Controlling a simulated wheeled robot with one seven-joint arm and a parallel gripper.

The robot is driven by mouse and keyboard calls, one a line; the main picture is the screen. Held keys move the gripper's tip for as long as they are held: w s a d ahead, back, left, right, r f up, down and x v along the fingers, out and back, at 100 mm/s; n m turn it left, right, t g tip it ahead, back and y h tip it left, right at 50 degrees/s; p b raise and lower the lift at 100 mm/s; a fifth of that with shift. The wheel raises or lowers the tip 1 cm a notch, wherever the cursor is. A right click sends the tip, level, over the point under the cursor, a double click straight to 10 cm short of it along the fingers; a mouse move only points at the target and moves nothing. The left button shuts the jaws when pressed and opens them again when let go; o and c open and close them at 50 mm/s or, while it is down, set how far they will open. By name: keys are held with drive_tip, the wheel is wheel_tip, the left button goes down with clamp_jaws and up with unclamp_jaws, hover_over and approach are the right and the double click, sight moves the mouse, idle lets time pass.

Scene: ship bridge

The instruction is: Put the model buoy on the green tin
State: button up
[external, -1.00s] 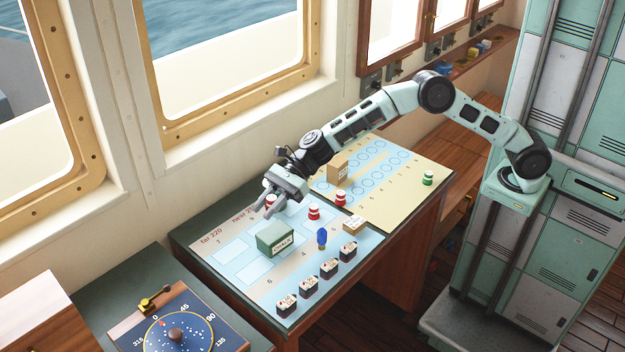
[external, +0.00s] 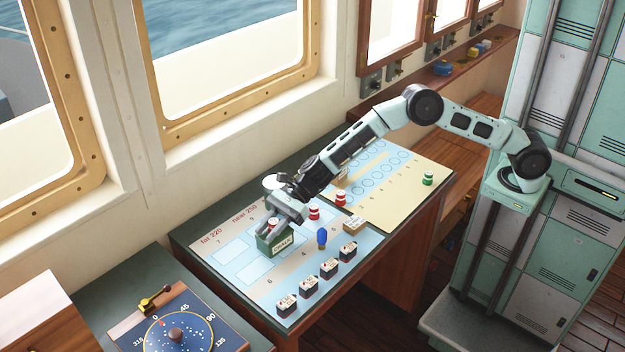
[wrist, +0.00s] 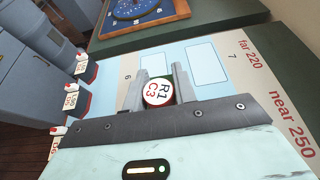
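The model buoy, red with a white top marked R1 C3, shows between my fingers in the wrist view (wrist: 158,92) and just over the tin in the external view (external: 273,223). My gripper (wrist: 160,88) is shut on it, one finger against each side. The green tin (external: 274,246), a small box with a white label, stands on the light blue chart below my gripper. The buoy is at the tin's top; I cannot tell whether it touches. My fingers hide part of the tin's top.
Two more red-and-white buoys (external: 314,212) stand right of my gripper, and a green one (external: 428,178) on the yellow board. A blue bulb-shaped piece (external: 322,238), a small cardboard box (external: 354,226) and several dark labelled blocks (external: 329,268) are nearby. The chart's left part is clear.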

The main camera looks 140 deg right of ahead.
drive_tip(key=o, duration=0.4)
